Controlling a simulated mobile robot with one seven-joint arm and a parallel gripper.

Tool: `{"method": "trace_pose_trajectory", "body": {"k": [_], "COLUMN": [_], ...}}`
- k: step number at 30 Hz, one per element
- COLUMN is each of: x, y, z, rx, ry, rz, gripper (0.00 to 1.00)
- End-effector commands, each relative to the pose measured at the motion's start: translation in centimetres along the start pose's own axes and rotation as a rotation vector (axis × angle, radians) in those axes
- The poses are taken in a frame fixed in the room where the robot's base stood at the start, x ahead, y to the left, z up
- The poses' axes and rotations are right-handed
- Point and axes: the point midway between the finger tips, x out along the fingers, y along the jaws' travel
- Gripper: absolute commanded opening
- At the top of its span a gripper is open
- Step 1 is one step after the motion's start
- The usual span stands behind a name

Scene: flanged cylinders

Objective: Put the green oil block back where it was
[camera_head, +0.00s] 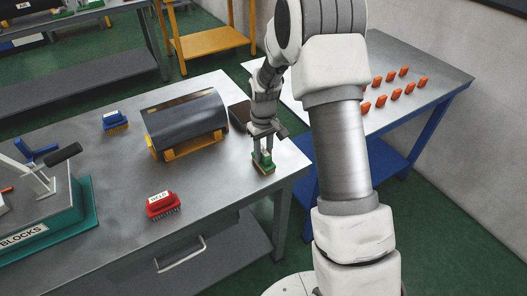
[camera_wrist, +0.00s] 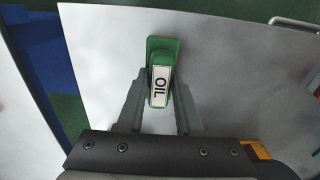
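The green oil block (camera_head: 263,162) is at the right front corner of the grey metal table (camera_head: 215,222). It is upright, and I cannot tell for certain whether its base rests on the tabletop. In the wrist view the block (camera_wrist: 159,78) shows its white "OIL" label facing up. My gripper (camera_head: 262,150) points down over the block. In the wrist view my gripper's fingers (camera_wrist: 160,92) lie along both sides of the block's raised handle and appear closed on it. The fingers hide part of the block's sides.
A red block (camera_head: 161,204) and a blue block (camera_head: 115,121) stand on the table. A dark cylinder (camera_head: 187,118) on a yellow cradle lies behind. A dark box (camera_head: 240,115) is close behind my gripper. A teal-based "BLOCKS" stand (camera_head: 84,204) is at left. Several orange pieces (camera_head: 395,88) sit on another table.

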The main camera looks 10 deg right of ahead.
Motion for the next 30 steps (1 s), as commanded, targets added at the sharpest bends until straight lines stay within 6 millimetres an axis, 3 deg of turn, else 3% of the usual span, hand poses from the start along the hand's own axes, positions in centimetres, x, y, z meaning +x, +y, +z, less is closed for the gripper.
{"method": "trace_pose_trajectory", "body": {"k": [1,4,16,30], "x": [-0.1,-0.1,-0.8,-10.0], "y": [0.0,0.0,0.0,0.0], "z": [0.0,0.0,0.0,-0.1], "rx": [0.0,0.0,0.0,-0.001], "ry": [0.0,0.0,0.002,0.003], "rz": [0.0,0.0,0.0,0.001], "gripper": [0.45,0.62,0.62,0.62]}}
